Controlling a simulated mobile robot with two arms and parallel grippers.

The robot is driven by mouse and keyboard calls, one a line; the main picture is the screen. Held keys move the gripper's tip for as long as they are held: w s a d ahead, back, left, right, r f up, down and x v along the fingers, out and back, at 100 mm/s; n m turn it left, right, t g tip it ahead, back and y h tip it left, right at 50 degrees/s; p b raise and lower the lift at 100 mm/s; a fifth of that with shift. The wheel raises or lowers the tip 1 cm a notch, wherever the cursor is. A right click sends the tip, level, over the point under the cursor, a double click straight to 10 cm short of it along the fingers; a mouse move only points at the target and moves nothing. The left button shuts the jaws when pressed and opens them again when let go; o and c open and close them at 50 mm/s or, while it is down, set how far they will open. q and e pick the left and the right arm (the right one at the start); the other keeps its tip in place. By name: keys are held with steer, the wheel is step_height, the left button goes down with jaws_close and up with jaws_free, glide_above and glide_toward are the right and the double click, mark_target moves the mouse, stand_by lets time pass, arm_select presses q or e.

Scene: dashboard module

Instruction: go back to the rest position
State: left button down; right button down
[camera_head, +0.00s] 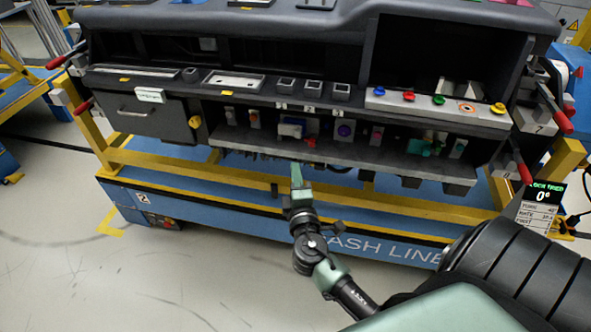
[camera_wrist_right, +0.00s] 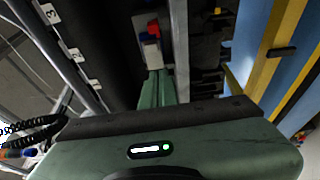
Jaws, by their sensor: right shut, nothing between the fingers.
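My right gripper (camera_head: 297,172) reaches up from the lower right of the head view and stops at the front lower edge of the dashboard module (camera_head: 330,150). Its green fingers point at the module's lower shelf and are shut with nothing between them. The fingers also show in the right wrist view (camera_wrist_right: 157,92), close together, pointing toward a small red, blue and white part (camera_wrist_right: 151,40). I cannot tell whether the fingertips touch the shelf. My left gripper is not in view.
The dashboard module sits on a blue and yellow stand (camera_head: 230,196). Red-handled clamps (camera_head: 560,115) stick out at its sides. Colored knobs (camera_head: 438,100) line its right ledge. A small display (camera_head: 541,205) stands at the right. The floor (camera_head: 60,240) at the left is clear.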

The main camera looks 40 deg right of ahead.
stand_by(0.4)
steer(key=s+a+f+m+g+y, duration=0.15)
steer(key=s+f, duration=0.25)
steer(key=f, duration=0.7)
steer(key=s+a+f+g+y, duration=0.2)
steer(key=s+a+f+g, duration=0.1)
steer(key=f, duration=0.8)
steer(key=s+a+f+m+g+y, duration=0.1)
steer(key=s+a+f+g+y, duration=0.2)
steer(key=f, duration=0.8)
steer(key=s+a+f+m+g, duration=0.1)
steer(key=s+f+m+g, duration=0.1)
steer(key=s+f, duration=0.4)
steer(key=s+a+f+m+g+y, duration=0.1)
steer(key=s+f, duration=0.5)
steer(key=s, duration=1)
steer(key=s+a+f+m+g+y, duration=0.1)
steer(key=s+f+m+g, duration=0.3)
steer(key=s, duration=0.7)
step_height(320, 180, down, 2)
steer(key=shift+s+a+f, duration=0.15)
steer(key=shift+s+a, duration=0.1)
steer(key=shift+a, duration=0.5)
steer(key=shift+y, duration=0.25)
